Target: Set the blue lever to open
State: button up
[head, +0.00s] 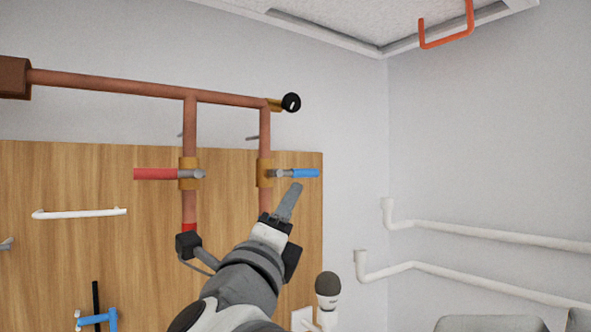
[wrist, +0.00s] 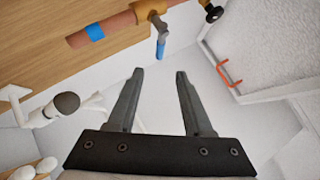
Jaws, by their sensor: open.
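The blue lever (head: 305,173) sticks out to the right from a brass valve (head: 264,173) on a vertical copper pipe, square to that pipe. In the wrist view the blue lever (wrist: 161,48) lies beyond the fingertips, roughly between them and a little to the left, and the brass valve (wrist: 150,9) is at the top. My gripper (head: 292,190) is just below the blue lever in the head view. In the wrist view my gripper (wrist: 160,73) has its fingers apart with nothing between them. I cannot tell whether a finger touches the lever.
A red lever (head: 156,174) points left from the neighbouring pipe's valve. A black gauge (head: 291,102) ends the horizontal copper pipe (head: 110,84). A white handle (head: 79,214) is on the wooden board (head: 60,180). White pipes (head: 480,234) run along the right wall.

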aim_at(293, 173)
jog(key=p+x, duration=0.4)
jog(key=x, duration=1.2)
jog(key=shift+w+d, duration=0.15)
grip_shut()
dwell(0.7)
